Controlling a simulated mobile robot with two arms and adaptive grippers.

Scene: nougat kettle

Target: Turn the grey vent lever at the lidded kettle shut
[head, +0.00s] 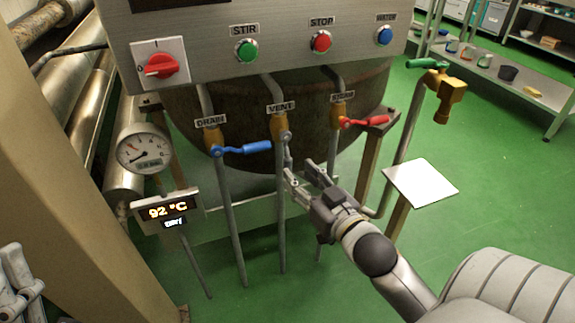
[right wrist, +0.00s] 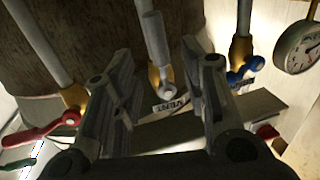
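The grey vent lever (head: 288,152) hangs from the brass valve under the VENT label (head: 281,108), in line with its pipe. In the right wrist view the lever (right wrist: 155,40) runs along the pipe, between and beyond the open fingers. My right gripper (head: 303,172) is open and empty, just below and right of the lever; no contact shows. It also frames the valve in the right wrist view (right wrist: 163,85). The kettle (head: 240,165) stands behind the pipes. Light grey parts at the lower left edge look like my left gripper (head: 22,285), cut off.
The blue drain lever (head: 243,149) and red steam lever (head: 365,122) stick out sideways on either side. A gauge (head: 143,150) and temperature display (head: 167,210) are at left. A white plate (head: 421,183) and a green-handled brass tap (head: 440,88) are at right.

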